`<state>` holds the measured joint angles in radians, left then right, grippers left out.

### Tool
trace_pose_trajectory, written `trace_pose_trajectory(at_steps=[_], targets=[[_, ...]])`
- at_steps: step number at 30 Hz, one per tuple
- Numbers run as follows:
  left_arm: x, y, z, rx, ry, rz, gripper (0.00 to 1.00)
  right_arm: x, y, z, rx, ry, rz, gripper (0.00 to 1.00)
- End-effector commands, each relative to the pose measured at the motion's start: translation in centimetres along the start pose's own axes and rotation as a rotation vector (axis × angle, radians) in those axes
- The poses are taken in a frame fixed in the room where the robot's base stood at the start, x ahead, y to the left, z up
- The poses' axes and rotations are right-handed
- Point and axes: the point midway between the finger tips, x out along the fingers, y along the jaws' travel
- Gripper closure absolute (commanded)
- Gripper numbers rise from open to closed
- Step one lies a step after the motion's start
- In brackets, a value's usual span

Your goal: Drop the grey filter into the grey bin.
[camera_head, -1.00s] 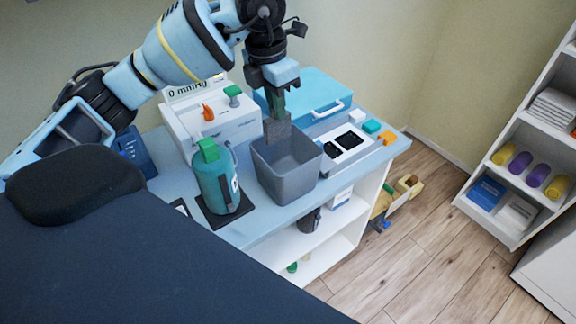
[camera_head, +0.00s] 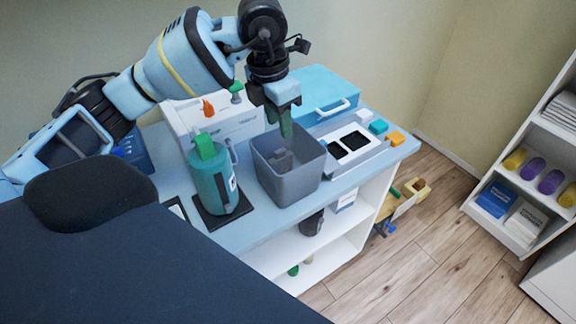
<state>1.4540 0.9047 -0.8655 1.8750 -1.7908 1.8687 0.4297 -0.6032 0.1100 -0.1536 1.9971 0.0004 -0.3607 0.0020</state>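The grey filter (camera_head: 283,160) is a small grey block inside the grey bin (camera_head: 290,187), low against its inner side. The bin is an open-topped square tub standing on the light blue cart top. My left gripper (camera_head: 286,130) points down over the bin's opening, its green fingertips above the filter and apart from it. The gripper is empty and looks open, though its fingers nearly overlap from this angle. My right gripper is not in view.
A teal bottle (camera_head: 216,182) stands left of the bin. A white device (camera_head: 207,118) and a blue case (camera_head: 322,92) are behind. A white panel with black pads (camera_head: 350,146) is close on the right.

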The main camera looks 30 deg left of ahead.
Motion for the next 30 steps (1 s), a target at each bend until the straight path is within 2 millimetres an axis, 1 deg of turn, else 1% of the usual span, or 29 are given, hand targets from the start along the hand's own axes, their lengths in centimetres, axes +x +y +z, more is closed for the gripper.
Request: trace_pose_trajectory(at_steps=[8,11,21,24,30], targets=[[-0.3,0.0,0.0,0.0,-0.001,0.0,0.63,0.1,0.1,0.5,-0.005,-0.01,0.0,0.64],[-1.2,0.0,0.1,0.0,-0.003,-0.001,0.63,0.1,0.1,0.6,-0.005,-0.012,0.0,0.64],[-6.5,0.0,0.1,-0.001,-0.003,0.0,0.63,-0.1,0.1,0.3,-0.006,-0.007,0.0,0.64],[-7.4,0.0,0.0,0.0,-0.003,0.001,0.63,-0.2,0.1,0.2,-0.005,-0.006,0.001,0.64],[-7.8,0.0,0.0,0.0,0.0,-0.001,0.63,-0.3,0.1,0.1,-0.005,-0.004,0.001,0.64]])
